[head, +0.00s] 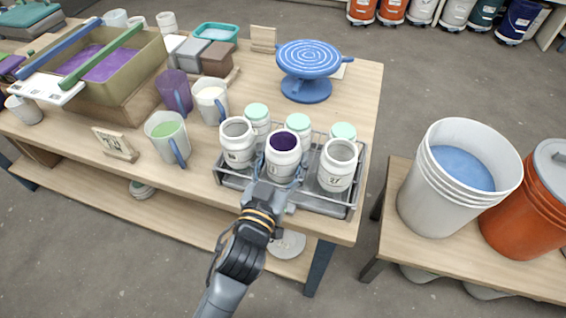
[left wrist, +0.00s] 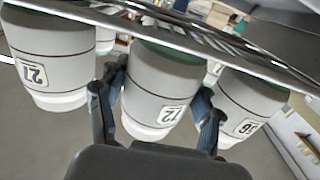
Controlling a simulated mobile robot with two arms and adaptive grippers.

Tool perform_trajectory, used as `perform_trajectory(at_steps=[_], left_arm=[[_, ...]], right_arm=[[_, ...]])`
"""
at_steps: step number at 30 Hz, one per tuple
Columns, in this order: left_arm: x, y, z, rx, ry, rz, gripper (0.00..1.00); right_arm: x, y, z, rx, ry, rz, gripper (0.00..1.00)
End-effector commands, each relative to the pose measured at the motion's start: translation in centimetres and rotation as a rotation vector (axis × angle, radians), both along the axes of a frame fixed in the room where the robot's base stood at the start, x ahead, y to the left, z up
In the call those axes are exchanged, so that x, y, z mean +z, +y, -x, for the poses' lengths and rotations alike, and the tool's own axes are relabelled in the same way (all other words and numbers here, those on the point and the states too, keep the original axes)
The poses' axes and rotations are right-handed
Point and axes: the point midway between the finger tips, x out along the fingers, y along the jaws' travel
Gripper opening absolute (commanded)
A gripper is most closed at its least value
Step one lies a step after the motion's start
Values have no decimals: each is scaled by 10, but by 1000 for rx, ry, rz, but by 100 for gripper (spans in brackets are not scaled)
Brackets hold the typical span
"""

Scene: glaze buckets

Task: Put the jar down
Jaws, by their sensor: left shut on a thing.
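The jar (head: 283,160) is white with dark purple glaze inside. It stands upright in the front middle of the wire rack (head: 232,182), between two open jars. My left gripper (head: 280,178) is shut around its lower part from the front. In the left wrist view the jar (left wrist: 158,85) sits between the two fingers (left wrist: 155,105), with its label facing the camera. A neighbouring jar shows on each side. I cannot tell whether the jar's base touches the rack floor. My right gripper is not in view.
An open jar (head: 238,145) is close on the left, another (head: 338,165) on the right. Several green-lidded jars (head: 298,124) stand behind. A blue turntable (head: 307,68) is at the back. A white bucket (head: 440,195) stands on a low bench at right.

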Motion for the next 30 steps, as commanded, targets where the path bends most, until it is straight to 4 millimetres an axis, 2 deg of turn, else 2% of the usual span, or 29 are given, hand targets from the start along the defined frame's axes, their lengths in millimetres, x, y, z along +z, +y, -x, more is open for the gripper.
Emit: perform_trajectory(at_steps=[7, 8, 11, 23, 26, 30], left_arm=[[-1, 0, 0, 0, -3, 1, 3], [-2, 0, 0, 0, 0, 0, 68], [-1, 0, 0, 0, 0, -1, 88], [3, 0, 0, 0, -1, -1, 89], [-1, 3, 9, 0, 2, 0, 89], [-1, 11, 34, 0, 3, 1, 89]], right_arm=[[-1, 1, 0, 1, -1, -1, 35], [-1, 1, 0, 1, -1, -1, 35], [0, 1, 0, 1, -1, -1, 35], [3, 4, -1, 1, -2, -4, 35], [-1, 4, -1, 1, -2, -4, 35], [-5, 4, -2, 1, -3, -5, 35]])
